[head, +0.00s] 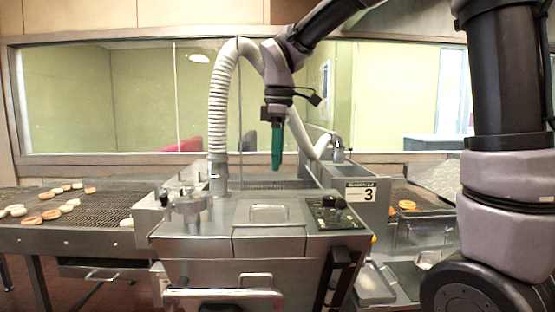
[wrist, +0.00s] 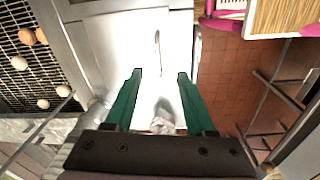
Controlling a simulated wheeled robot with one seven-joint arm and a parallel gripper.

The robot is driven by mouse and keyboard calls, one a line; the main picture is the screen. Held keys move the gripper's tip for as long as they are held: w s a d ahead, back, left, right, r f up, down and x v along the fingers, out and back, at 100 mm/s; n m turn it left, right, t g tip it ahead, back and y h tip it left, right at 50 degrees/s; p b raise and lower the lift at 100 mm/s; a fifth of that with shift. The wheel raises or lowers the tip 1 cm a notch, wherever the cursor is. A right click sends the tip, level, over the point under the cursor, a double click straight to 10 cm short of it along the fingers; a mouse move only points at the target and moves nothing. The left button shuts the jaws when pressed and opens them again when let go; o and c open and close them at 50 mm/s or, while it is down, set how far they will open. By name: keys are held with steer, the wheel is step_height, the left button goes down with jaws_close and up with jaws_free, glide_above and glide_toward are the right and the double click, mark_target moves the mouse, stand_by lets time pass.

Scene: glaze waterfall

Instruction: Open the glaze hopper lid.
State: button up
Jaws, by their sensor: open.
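The glaze machine is a steel box in the middle of the head view. A lid panel (head: 268,213) with a raised rectangular part lies flat on its top and looks closed; I cannot tell for certain that it is the glaze hopper lid. My gripper (head: 276,160) hangs above and behind this panel, teal fingers pointing down, touching nothing visible. In the wrist view my gripper (wrist: 160,75) is open and empty. Between and beyond its fingers is a bright metal surface with a thin bar-like handle (wrist: 157,52).
A ribbed white hose (head: 218,115) arches up from the machine, close left of my arm. A control panel (head: 335,213) sits at the top right. A front bar handle (head: 222,294) sticks out below. A mesh conveyor (head: 105,208) with several doughnuts runs left.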

steer(key=f, duration=0.4)
steer(key=a+f+n, duration=0.1)
steer(key=f, duration=0.3)
steer(key=w+a+f+n, duration=0.1)
steer(key=f, duration=0.3)
steer(key=shift+f, duration=0.1)
jaws_close()
stand_by(1.5)
